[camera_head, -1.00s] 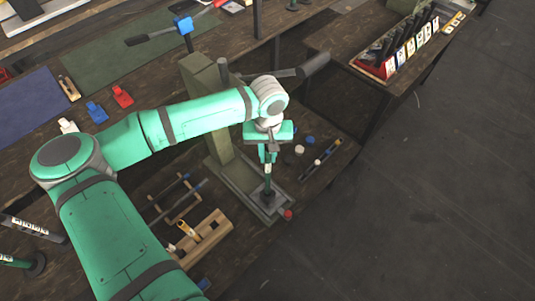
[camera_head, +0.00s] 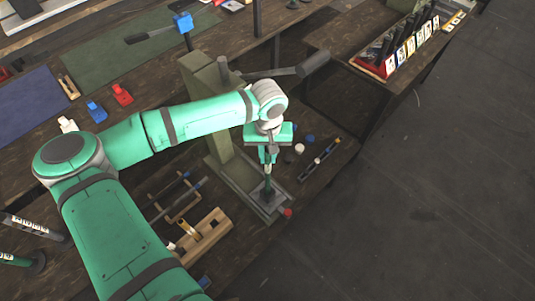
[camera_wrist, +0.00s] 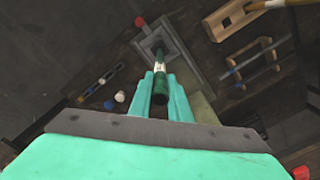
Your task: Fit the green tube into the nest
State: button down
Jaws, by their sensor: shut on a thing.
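The green tube (camera_wrist: 157,82) is dark green with a pale band and a darker far end. My gripper (camera_wrist: 160,98) is shut on it, with a finger on each side. In the head view my gripper (camera_head: 268,158) hangs above the press base and the tube (camera_head: 268,183) points down, close to upright. The nest (camera_head: 272,202) is a grey square block on the press base. It also shows in the wrist view (camera_wrist: 173,38). The tube's lower end is at the middle of the nest; I cannot tell how deep it sits, since the tube hides the opening.
The olive press column (camera_head: 222,135) stands left of my gripper, with its dark lever (camera_head: 313,65) above and behind. A wooden holder (camera_head: 212,232) and a rack with rods (camera_head: 175,200) lie left. A tray with small parts (camera_head: 320,158) lies right. Dark floor is open farther right.

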aim_at(268, 163)
jog(key=shift+f, duration=1.6)
jog(key=shift+s+f, duration=0.1)
jog(key=shift+f, duration=0.35)
jog(key=c, duration=1.6)
grip_release()
jog(key=shift+o, duration=0.2)
jog(key=shift+w+r, duration=0.3)
jog(key=shift+r, duration=0.1)
jog(key=r, duration=0.9)
jog(key=shift+s+d, duration=0.1)
jog(key=shift+s, duration=0.15)
jog(key=shift+r, duration=0.45)
